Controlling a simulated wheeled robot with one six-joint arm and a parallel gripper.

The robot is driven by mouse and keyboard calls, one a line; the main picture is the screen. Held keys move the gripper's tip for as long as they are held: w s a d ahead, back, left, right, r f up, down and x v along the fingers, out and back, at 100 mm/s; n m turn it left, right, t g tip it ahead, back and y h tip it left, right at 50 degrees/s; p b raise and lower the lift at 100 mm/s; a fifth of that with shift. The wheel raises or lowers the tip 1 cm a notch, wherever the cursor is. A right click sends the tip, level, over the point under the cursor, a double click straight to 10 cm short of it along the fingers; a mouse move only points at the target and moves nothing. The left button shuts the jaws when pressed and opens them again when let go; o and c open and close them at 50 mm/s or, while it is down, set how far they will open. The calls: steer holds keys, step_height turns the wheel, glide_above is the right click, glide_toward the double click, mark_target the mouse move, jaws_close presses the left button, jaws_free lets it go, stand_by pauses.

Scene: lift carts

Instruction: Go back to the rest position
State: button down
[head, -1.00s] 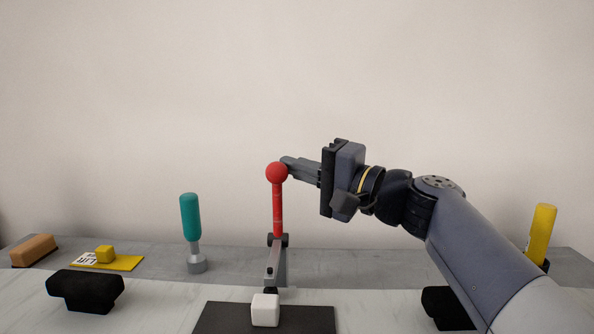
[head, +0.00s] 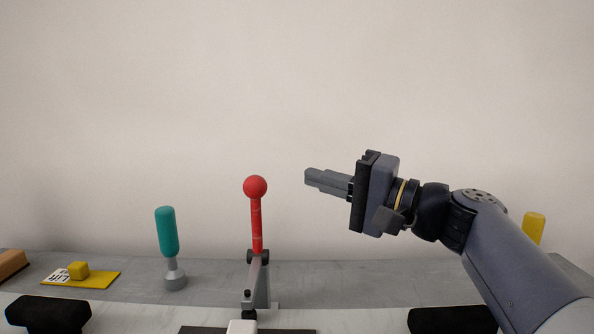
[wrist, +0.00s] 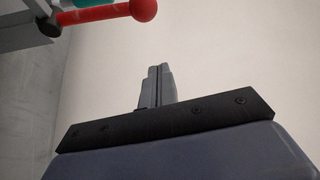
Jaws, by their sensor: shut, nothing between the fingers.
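My gripper (head: 309,176) is in the air to the right of the red toggle clamp handle, apart from it, with its fingers pointing left. Its fingers are together and hold nothing; they also show in the wrist view (wrist: 157,72). The red handle (head: 257,225) with a round knob stands upright on a grey clamp (head: 259,282). In the wrist view the red handle (wrist: 95,15) and its knob lie at the top left, clear of the fingers.
A teal-handled tool (head: 166,232) stands left of the clamp. A brown block (head: 12,262) is at the far left. A yellow handle (head: 534,227) stands behind my arm. The air above the bench is free.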

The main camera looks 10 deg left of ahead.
steer(key=shift+v, duration=1.35)
